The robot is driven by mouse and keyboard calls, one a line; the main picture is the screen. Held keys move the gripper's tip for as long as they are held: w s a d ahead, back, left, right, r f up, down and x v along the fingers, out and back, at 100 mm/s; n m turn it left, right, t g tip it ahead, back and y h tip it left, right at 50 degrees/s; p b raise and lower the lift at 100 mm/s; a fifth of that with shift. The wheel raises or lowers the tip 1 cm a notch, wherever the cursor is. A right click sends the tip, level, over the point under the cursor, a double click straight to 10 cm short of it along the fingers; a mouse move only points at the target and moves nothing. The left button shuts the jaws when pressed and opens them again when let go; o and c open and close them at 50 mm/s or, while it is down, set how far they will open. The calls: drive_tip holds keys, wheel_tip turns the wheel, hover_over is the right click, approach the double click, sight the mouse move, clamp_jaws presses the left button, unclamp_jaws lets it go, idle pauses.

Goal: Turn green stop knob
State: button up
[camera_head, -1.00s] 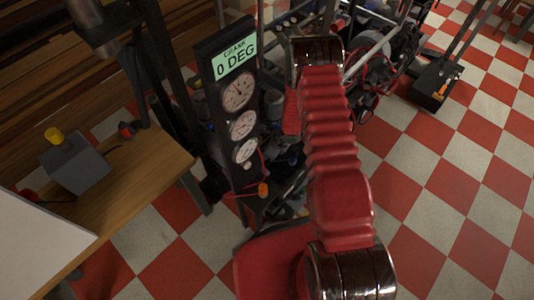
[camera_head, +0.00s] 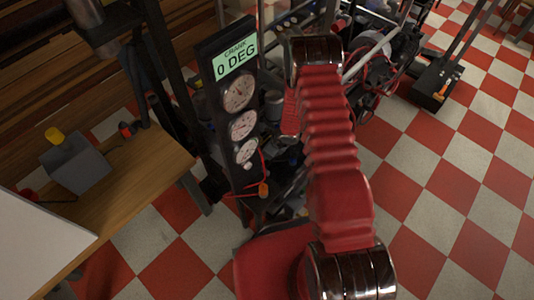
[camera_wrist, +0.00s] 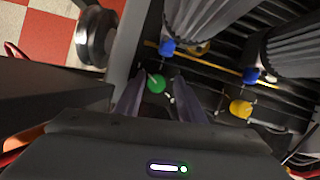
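The green stop knob (camera_wrist: 156,83) is small and round, and shows in the wrist view left of centre, between and just beyond my fingertips. My gripper (camera_wrist: 157,88) is open, with one dark finger on each side of the knob and nothing held. I cannot tell whether either finger touches the knob. In the head view my red arm hides the gripper and the knob.
Blue knobs (camera_wrist: 168,47) and a yellow knob (camera_wrist: 241,108) sit near the green one. Grey ribbed cylinders (camera_wrist: 205,18) stand close above. A gauge panel (camera_head: 232,110) reads crank 0 DEG.

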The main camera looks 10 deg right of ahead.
drive_tip(key=shift+o, duration=0.5)
drive_tip(key=shift+s+f, duration=0.1)
drive_tip(key=shift+s, duration=0.05)
drive_tip(key=shift+s+d+r, duration=0.2)
drive_tip(key=shift+s+r, duration=0.05)
drive_tip(key=shift+r, duration=0.35)
drive_tip(key=v, duration=1.2)
drive_tip(key=shift+r, duration=0.15)
